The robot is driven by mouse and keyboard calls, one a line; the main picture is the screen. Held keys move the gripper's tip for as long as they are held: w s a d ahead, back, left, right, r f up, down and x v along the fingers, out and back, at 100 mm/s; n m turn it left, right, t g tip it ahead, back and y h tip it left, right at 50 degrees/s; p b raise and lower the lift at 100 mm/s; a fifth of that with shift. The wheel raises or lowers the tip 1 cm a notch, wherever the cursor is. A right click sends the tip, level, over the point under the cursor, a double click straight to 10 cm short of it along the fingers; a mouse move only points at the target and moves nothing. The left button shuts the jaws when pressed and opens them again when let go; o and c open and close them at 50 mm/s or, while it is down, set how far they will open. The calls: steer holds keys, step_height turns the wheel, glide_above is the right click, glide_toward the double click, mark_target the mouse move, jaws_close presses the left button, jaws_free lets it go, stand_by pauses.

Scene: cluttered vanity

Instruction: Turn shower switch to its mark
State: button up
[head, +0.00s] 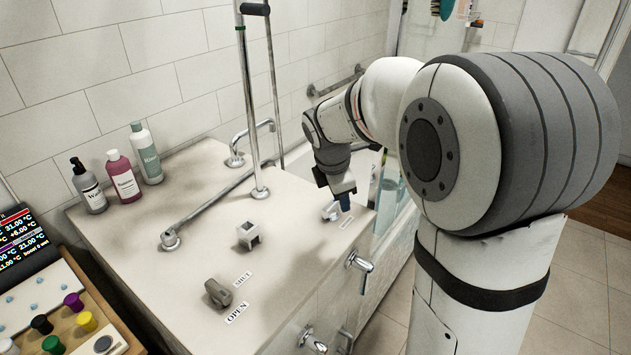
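A grey knob (218,292) stands on the pale ledge (140,250) at the front, beside labels reading SHUT (243,278) and OPEN (236,313). A small white and blue fitting (331,211) sits near the ledge's right edge, with a small label (348,222) too small to read. I cannot tell for certain which of these is the shower switch. My gripper (337,186) points down just above or at the white and blue fitting. Its fingertips are small and partly merge with the fitting, so contact and finger opening are unclear.
A square metal socket (248,235) stands mid-ledge, near a vertical pole (254,110) and a grab bar (215,205). Several bottles (122,176) stand at the back left. Chrome taps (360,262) project from the front face. A panel with coloured knobs (62,312) is at lower left.

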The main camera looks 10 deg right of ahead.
mark_target(331, 204)
steer(key=w+f+n, duration=0.2)
steer(key=w+f, duration=0.1)
steer(key=w+f+n, duration=0.3)
steer(key=w+f, duration=0.1)
steer(key=w+f+n, duration=0.2)
steer(key=w+f, duration=0.1)
steer(key=f, duration=0.1)
steer(key=shift+w+d+f+h, duration=0.1)
steer(key=shift+w+h, duration=0.05)
steer(key=shift+h, duration=0.25)
steer(key=shift+c, duration=0.3)
